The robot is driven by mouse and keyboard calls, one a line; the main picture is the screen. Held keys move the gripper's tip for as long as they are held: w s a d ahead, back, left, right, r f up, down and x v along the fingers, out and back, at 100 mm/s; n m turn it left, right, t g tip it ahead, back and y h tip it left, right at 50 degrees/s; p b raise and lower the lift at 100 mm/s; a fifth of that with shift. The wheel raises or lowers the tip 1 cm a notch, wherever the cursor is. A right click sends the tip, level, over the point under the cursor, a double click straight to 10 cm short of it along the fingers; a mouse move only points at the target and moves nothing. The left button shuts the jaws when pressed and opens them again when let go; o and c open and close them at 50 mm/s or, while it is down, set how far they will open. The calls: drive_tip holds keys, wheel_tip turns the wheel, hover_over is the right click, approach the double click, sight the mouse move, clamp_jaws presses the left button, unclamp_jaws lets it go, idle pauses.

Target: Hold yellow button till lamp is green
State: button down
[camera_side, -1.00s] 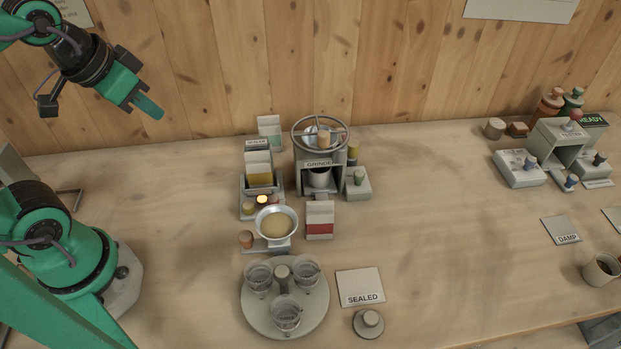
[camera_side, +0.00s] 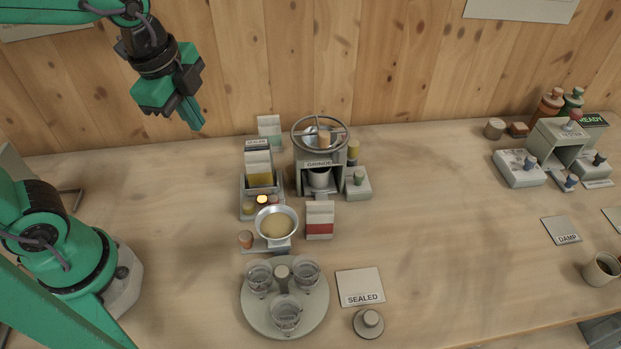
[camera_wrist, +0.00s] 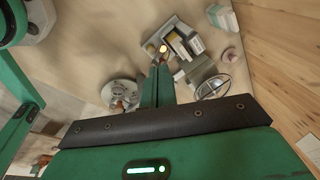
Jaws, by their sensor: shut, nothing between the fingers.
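My gripper (camera_side: 194,118) is shut and empty, high above the bench at the left, clear of everything. In the wrist view its closed fingers (camera_wrist: 161,72) point toward the dispenser. The yellow button (camera_side: 248,208) sits at the front left of the dispenser base, and nothing touches it. The lamp (camera_side: 262,199) beside it glows amber, not green; a bright glow from the lamp (camera_wrist: 163,48) also shows in the wrist view. The dispenser (camera_side: 259,172) holds yellow material behind its front. A metal bowl (camera_side: 277,223) with tan feed stands in front of it.
The grinder (camera_side: 319,165) with its handwheel stands right of the dispenser. A red-and-white box (camera_side: 320,220) is beside the bowl. A round tray (camera_side: 255,312) with glass jars lies in front. An orange knob (camera_side: 246,239) is left of the bowl. The bench left of the dispenser is clear.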

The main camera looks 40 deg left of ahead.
sight(248, 204)
drive_tip(key=w+d+f+m+g, duration=0.2)
drive_tip(key=w+d+f+m, duration=0.1)
drive_tip(key=m, duration=0.9)
drive_tip(key=d+f, duration=0.1)
drive_tip(key=d, duration=0.1)
drive_tip(key=shift+d+f+m+g, duration=0.3)
drive_tip(key=shift+d, duration=0.05)
drive_tip(key=shift+w+f, duration=0.1)
wheel_tip(248, 204, down, 14)
drive_tip(key=shift+r, duration=0.1)
idle(0.4)
